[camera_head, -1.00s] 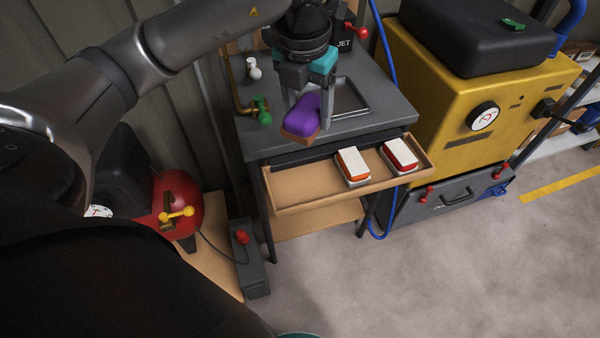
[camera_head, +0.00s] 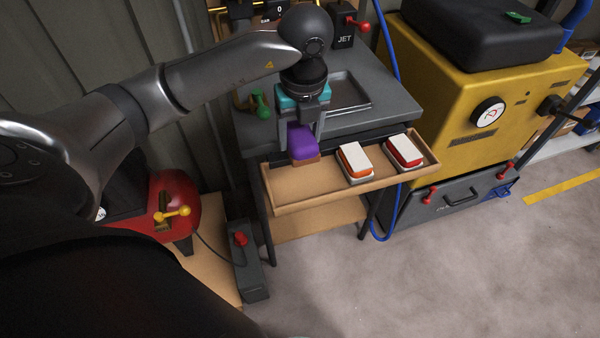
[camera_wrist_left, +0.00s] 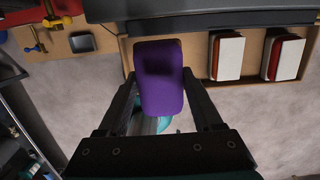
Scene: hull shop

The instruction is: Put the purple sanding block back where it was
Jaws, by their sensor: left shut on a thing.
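The purple sanding block (camera_head: 303,143) has a purple top and a brown underside. My left gripper (camera_head: 304,140) is shut on it, one finger on each side. In the head view the block is over the left part of the open wooden drawer (camera_head: 300,196). I cannot tell whether it touches the drawer floor. In the left wrist view the purple block (camera_wrist_left: 159,80) sits between the fingers, with the drawer's edge behind it. An orange block (camera_head: 355,160) and a red block (camera_head: 404,151), both white-topped, lie in the right part of the drawer. My right gripper is not in view.
The grey bench top (camera_head: 390,100) with a shallow metal tray (camera_head: 350,95) is behind the drawer. A green valve handle (camera_head: 262,105) stands at its left edge. A yellow machine (camera_head: 470,100) stands close on the right. The drawer's left front floor is bare.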

